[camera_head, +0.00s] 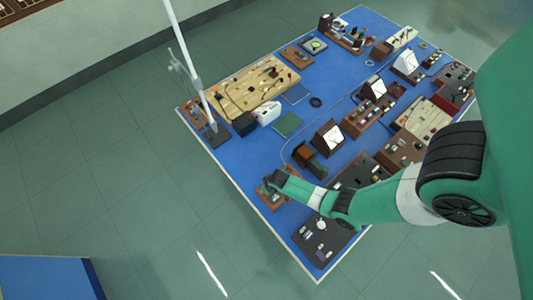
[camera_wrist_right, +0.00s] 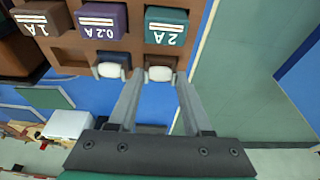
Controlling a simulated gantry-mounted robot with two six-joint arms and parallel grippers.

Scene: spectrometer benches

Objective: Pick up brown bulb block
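My right gripper (camera_wrist_right: 135,72) reaches over the near edge of a brown rack (camera_wrist_right: 140,47). The rack holds a brown block (camera_wrist_right: 38,22) marked "1 A" at upper left, a purple block (camera_wrist_right: 102,20) marked "0.2 A" and a green block (camera_wrist_right: 166,27) marked "2 A". I cannot tell whether any is the brown bulb block. In the head view the right gripper (camera_head: 270,186) is at the table's near left edge, over a small brown board. My left gripper is not in view.
The blue table (camera_head: 232,165) is crowded with instruments on its right half. A dark brown block-shaped device (camera_head: 305,155) stands just beyond the gripper. A wooden board (camera_head: 245,90) and a pole stand farther back. Bare blue surface lies left of the gripper.

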